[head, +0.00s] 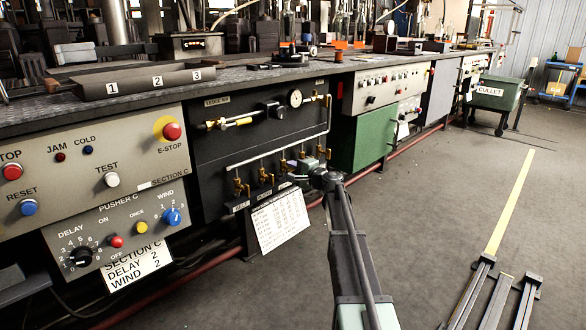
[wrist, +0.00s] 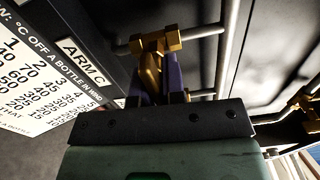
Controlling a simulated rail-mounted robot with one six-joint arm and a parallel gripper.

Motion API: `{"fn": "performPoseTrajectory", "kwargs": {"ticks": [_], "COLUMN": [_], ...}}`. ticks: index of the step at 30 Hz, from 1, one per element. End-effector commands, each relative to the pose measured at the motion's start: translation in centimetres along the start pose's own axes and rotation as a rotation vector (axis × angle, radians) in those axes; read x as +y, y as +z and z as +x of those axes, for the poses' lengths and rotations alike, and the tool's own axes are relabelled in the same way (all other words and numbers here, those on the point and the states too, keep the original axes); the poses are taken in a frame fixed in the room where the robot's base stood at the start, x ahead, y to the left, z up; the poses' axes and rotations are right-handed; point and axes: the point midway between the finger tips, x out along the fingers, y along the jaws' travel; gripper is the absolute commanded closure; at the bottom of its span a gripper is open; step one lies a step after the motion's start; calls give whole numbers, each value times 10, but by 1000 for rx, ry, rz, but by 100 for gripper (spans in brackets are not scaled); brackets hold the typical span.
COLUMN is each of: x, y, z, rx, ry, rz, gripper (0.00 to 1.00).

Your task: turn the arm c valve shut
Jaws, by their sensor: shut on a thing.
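The arm c valve (wrist: 153,45) is a brass valve on a grey pipe in the wrist view, beside a white label reading ARM C (wrist: 80,62). My gripper (wrist: 155,78) has its purple-blue fingers on either side of the brass handle, shut on it. I cannot tell how far the handle is turned.
Other brass valves (head: 238,186) hang close by on the left. A printed chart (head: 280,220) hangs just below my gripper. A pressure gauge (head: 295,97) and the ledge air piping sit above. The grey floor (head: 420,220) to the right is mostly open.

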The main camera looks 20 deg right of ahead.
Motion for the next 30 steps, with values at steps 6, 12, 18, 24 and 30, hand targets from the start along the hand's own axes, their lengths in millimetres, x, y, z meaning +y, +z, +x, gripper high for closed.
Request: {"fn": "performPoseTrajectory", "kwargs": {"ticks": [6, 12, 18, 24, 30], "x": [1, 1, 1, 1, 1], "y": [0, 0, 0, 0, 2], "z": [-1, -1, -1, -1, -26], "rx": [0, 0, 0, 0, 1], "ry": [1, 1, 1, 1, 0], "rz": [7, 6, 6, 6, 6], "gripper": [100, 100, 66, 66, 66]}}
